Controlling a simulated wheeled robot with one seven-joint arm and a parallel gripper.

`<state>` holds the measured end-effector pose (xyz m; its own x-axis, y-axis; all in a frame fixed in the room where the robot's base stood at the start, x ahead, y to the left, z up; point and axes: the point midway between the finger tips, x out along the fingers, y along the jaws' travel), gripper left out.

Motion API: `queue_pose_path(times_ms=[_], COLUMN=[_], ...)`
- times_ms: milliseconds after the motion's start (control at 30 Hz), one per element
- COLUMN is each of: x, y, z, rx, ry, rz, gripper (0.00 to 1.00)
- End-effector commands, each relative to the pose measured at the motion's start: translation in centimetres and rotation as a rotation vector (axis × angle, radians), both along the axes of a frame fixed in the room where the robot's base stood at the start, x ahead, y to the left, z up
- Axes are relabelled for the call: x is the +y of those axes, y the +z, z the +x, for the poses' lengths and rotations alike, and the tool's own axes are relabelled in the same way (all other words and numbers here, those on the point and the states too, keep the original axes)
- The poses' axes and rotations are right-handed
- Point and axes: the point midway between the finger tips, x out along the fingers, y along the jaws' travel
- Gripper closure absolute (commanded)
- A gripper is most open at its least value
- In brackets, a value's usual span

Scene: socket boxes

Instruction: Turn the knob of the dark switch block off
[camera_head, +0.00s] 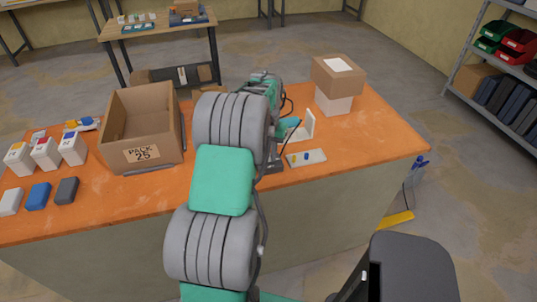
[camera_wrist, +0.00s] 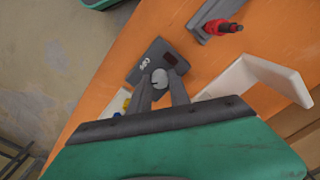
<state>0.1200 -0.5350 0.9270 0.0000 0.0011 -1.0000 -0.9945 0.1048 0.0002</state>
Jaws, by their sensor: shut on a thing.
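The dark switch block (camera_wrist: 144,66) lies on the orange table in the wrist view, with pale lettering and a small dark red window on its top. Its round grey knob (camera_wrist: 158,77) sits between the fingertips of my gripper (camera_wrist: 160,84). My gripper is shut on the knob, with one finger at each side. The knob's exact angle is hard to read, since the fingers cover its sides.
A white bracket (camera_wrist: 262,78) stands close right of my gripper. A grey part with a red piece (camera_wrist: 222,27) lies beyond the block. A pale plate with yellow and blue bits (camera_head: 305,158) is nearby. An open carton (camera_head: 142,128) and stacked boxes (camera_head: 337,75) flank my arm.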

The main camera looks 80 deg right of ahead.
Motion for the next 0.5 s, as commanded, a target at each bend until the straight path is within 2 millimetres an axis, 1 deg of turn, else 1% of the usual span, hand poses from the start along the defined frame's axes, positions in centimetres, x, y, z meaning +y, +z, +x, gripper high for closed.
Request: queue_pose_path(times_ms=[500], x=[-0.12], y=[0.05], z=[0.05], rx=[-0.001], ry=[-0.488], rz=[-0.004], gripper=[1.00])
